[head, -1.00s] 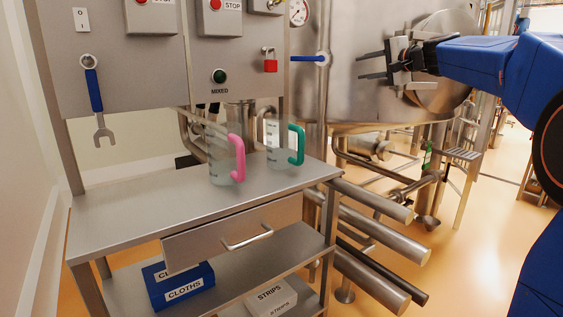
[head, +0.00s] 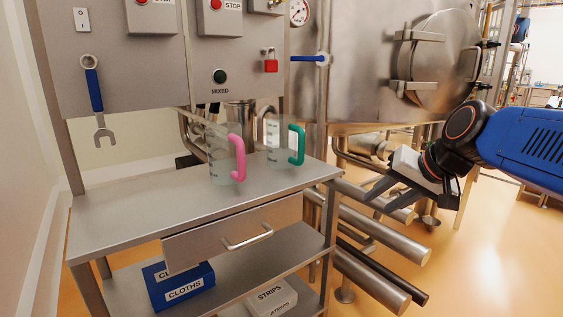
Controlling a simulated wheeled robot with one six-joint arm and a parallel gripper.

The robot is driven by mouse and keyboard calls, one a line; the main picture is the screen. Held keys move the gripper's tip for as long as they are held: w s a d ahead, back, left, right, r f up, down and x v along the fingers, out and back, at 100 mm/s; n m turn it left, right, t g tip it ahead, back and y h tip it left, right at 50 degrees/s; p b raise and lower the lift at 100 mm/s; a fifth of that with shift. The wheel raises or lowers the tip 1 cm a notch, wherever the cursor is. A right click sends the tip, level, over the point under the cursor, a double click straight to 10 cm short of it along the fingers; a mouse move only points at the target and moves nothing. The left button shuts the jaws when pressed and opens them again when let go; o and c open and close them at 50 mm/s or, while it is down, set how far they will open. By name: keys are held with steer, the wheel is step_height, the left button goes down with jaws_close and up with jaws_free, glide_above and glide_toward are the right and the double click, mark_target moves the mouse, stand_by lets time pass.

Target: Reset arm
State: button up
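My gripper (head: 385,200) is at the right of the head view, at the end of my blue arm. It points left and down, just right of the metal workbench (head: 130,217), in front of the steel pipes. Its dark fingers are spread apart with nothing between them. It touches nothing that I can make out.
A pink-handled jug (head: 222,158) and a green-handled jug (head: 277,152) stand on the bench. A blue-handled valve (head: 310,58), red padlock (head: 270,66) and hanging wrench (head: 95,95) are behind. Steel pipes (head: 385,245) stick out below my gripper. Orange floor at right is open.

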steer(key=s+d+f+n+g+h, duration=0.1)
steer(key=s+d+f+h, duration=0.1)
steer(key=s+f, duration=0.7)
steer(key=s+d+f+n+g+h, duration=0.1)
steer(key=s+d+f+n, duration=0.1)
steer(key=s+f, duration=0.6)
steer(key=shift+s+d+f+g+h, duration=0.3)
steer(key=shift+s+d+f+h, duration=0.1)
steer(key=shift+s+d, duration=0.6)
steer(key=shift+a, duration=0.15)
